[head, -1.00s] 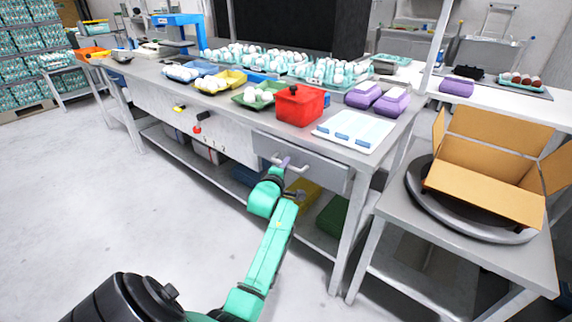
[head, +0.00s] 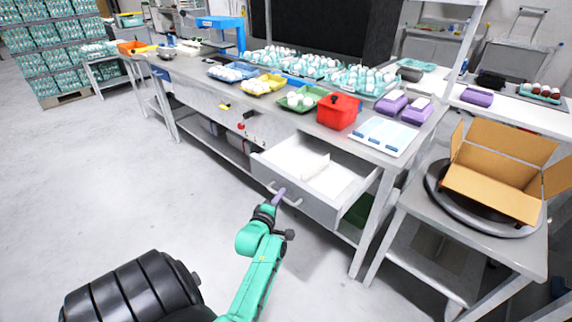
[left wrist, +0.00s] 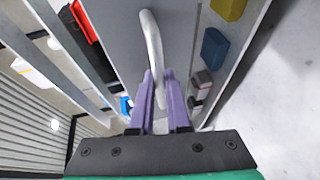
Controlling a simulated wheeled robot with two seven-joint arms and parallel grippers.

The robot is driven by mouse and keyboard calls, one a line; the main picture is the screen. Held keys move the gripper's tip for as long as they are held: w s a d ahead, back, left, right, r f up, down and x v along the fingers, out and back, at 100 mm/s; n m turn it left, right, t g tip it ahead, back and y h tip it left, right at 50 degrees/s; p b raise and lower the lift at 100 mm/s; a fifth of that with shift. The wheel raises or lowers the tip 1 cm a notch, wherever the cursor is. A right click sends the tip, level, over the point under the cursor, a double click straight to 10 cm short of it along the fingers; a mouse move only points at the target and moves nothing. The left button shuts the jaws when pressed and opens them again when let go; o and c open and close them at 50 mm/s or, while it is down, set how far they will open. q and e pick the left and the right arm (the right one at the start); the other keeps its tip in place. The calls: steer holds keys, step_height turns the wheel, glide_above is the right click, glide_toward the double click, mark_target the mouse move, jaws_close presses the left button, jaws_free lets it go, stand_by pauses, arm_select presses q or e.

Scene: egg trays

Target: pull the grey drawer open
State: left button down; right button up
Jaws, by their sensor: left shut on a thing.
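The grey drawer (head: 310,207) under the long workbench stands pulled out, its white inside showing in the head view. A small pale item (head: 316,166) lies or stands inside it. The drawer's curved metal handle (left wrist: 153,45) runs between the purple fingers of my left gripper (left wrist: 158,92) in the left wrist view. My left gripper (head: 279,197) is shut on the handle at the drawer front, with my green arm reaching up from below. The handle is partly hidden by the fingers. My right gripper is not in view.
On the workbench stand a red box (head: 338,112), a white and blue tray (head: 384,136), purple cartons (head: 390,103) and egg trays (head: 300,99). A side table at the right holds an open cardboard box (head: 495,165). The floor (head: 120,200) at the left is clear.

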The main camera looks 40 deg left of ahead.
arm_select(q)
steer(key=shift+s, duration=1)
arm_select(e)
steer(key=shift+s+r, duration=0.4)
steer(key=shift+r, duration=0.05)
arm_select(q)
steer(key=c, duration=1.2)
jaws_free()
steer(key=shift+a, duration=0.1)
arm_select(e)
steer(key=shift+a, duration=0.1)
arm_select(q)
steer(key=shift+o, duration=0.2)
steer(key=shift+p, duration=0.35)
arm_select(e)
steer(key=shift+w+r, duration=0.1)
arm_select(q)
steer(key=p+v, duration=0.8)
steer(key=v, duration=0.6)
steer(key=shift+s+p, duration=0.25)
steer(key=shift+p, duration=0.15)
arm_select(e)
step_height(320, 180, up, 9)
arm_select(q)
steer(key=shift+r, duration=0.1)
